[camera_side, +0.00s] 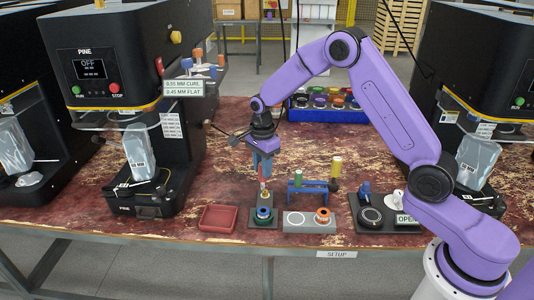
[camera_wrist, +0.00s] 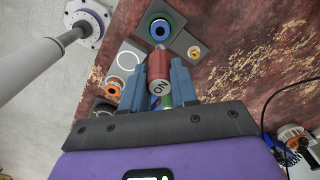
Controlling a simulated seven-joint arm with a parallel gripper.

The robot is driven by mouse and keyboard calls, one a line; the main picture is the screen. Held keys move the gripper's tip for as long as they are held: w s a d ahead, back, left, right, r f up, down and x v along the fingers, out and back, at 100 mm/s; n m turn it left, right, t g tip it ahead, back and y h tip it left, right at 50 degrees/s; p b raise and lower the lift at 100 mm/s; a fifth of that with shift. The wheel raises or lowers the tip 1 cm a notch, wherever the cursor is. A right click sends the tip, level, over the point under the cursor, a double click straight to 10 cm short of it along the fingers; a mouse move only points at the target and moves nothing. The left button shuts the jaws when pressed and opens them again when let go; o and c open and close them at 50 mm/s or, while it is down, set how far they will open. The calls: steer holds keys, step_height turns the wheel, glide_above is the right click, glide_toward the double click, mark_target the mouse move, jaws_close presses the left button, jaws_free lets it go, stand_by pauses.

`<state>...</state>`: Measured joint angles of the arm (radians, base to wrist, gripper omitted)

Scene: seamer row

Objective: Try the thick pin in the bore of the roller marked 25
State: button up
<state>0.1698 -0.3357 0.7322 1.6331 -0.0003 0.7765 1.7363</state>
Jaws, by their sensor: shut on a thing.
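My gripper (camera_side: 262,166) points down over the front of the bench, its blue fingers shut on a red-handled pin (camera_side: 262,184). In the wrist view the red handle (camera_wrist: 158,72) sits between the fingers, with dark letters on its end face and a small tip pointing at the block. A roller with a green rim and blue ring (camera_side: 263,214) stands on a grey block below the pin; it also shows in the wrist view (camera_wrist: 159,28). The pin appears above and apart from its bore. An orange-and-white roller (camera_side: 322,214) sits on the block to the right. I cannot read 25 on either roller.
A red tray (camera_side: 217,219) lies left. A dark fixture (camera_side: 370,217) with an OPEN sign stands right. Black machines flank the bench.

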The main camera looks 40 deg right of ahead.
mark_target(263, 189)
steer(key=shift+f, duration=1.25)
steer(key=shift+f, duration=3.15)
steer(key=shift+f, duration=1.55)
steer(key=shift+r, duration=0.1)
stand_by(0.5)
steer(key=shift+r, duration=2.4)
